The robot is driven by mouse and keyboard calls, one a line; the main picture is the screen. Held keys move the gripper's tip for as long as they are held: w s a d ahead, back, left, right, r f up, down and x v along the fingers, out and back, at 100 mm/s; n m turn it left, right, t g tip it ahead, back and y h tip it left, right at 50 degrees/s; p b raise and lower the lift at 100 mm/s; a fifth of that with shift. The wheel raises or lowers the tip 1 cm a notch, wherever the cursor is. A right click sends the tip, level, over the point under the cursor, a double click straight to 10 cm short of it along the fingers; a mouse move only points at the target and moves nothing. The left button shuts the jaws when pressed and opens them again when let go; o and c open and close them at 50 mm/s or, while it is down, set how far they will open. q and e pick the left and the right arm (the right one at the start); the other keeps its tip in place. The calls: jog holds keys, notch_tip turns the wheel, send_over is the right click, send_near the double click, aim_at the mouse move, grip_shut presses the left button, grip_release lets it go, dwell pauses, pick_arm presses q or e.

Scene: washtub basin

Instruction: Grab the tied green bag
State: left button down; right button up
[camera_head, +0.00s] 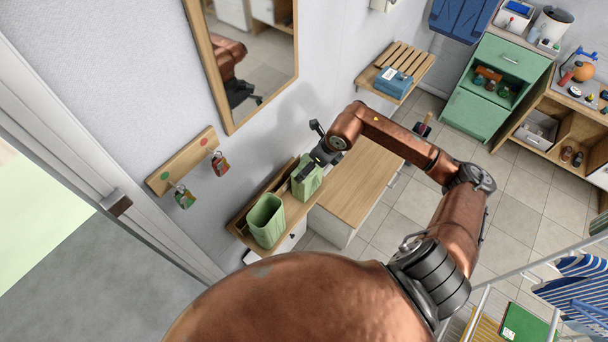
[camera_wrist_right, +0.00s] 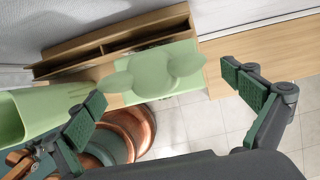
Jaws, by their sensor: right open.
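The tied green bag (camera_head: 307,181) stands upright on the wooden shelf unit by the wall in the head view. In the right wrist view the pale green bag (camera_wrist_right: 160,72) shows from above, with a rounded knot and ear-like flaps on top. My right gripper (camera_head: 313,151) is above and beside the bag. In the right wrist view its two fingers (camera_wrist_right: 163,88) are spread wide, with the bag ahead between them and nothing held. I cannot tell whether a finger touches the bag. My left gripper is not in view.
An open green bin (camera_head: 267,221) stands close to the left of the bag. A wooden-topped cabinet (camera_head: 358,181) is to the right. A wall rack with hanging tags (camera_head: 182,160) and a mirror (camera_head: 250,55) are behind.

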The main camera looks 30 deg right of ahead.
jog(key=shift+s+a+f+p, duration=0.1)
jog(key=shift+s+f+p, duration=0.25)
jog(key=shift+f, duration=0.25)
jog(key=x, duration=0.2)
jog(key=p+x, duration=0.1)
jog(key=x, duration=0.1)
jog(key=shift+w+f, duration=0.25)
jog(key=shift+w, duration=0.05)
jog(key=shift+s, duration=0.1)
jog(key=c, duration=0.8)
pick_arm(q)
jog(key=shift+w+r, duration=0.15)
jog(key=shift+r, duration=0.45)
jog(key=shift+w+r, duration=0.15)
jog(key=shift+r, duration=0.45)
pick_arm(e)
jog(key=shift+r, duration=0.1)
jog(key=c, duration=1.3)
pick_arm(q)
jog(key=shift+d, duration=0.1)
